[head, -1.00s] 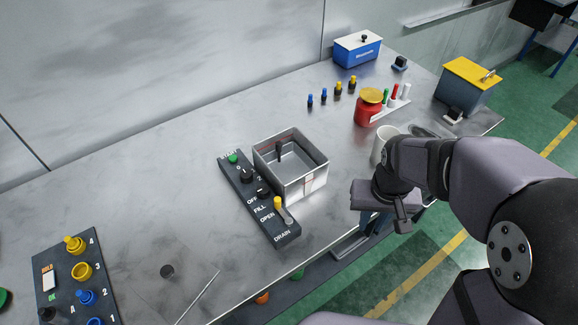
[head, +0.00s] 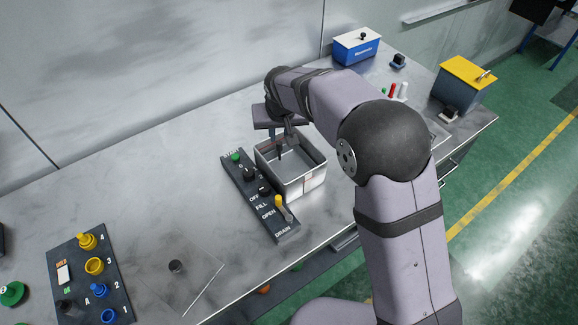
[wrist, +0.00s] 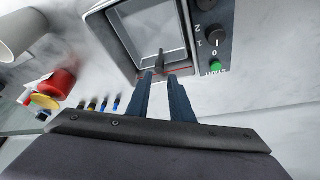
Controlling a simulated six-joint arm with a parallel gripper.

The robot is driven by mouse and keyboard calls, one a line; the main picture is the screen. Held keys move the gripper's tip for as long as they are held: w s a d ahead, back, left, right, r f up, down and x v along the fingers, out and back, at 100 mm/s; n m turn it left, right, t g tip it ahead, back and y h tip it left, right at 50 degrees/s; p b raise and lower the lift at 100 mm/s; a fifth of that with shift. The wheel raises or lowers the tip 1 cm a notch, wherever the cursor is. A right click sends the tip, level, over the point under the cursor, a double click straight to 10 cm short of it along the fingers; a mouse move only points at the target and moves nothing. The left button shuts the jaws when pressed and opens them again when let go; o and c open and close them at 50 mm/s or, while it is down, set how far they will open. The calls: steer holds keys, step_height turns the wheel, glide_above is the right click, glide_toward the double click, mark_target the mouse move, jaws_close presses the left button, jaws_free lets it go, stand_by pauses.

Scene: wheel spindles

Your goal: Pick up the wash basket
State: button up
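The wash basket appears to be the pale metal box set inside the grey square basin (head: 305,187); its inner floor (head: 293,168) looks empty. A dark upright handle (wrist: 160,62) stands at its near side in the wrist view. My gripper (head: 279,146) is over the far left side of the basin, pointing down. In the wrist view my gripper (wrist: 160,77) has two dark blue fingers apart, with a gap between them. The handle lies in line with that gap, just beyond the fingertips. I cannot tell whether the fingertips overlap it in height.
A control panel (head: 258,195) with a green button, knobs and a yellow-tipped lever lies along the basin's left side. In the wrist view a red jar (wrist: 62,82), several small bottles and a white cup (wrist: 20,35) stand nearby.

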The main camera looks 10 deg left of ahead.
mark_target(279, 143)
steer(key=shift+p+x, duration=1.65)
steer(key=shift+x, duration=1.75)
steer(key=shift+w, duration=0.15)
steer(key=shift+r, duration=0.1)
jaws_close()
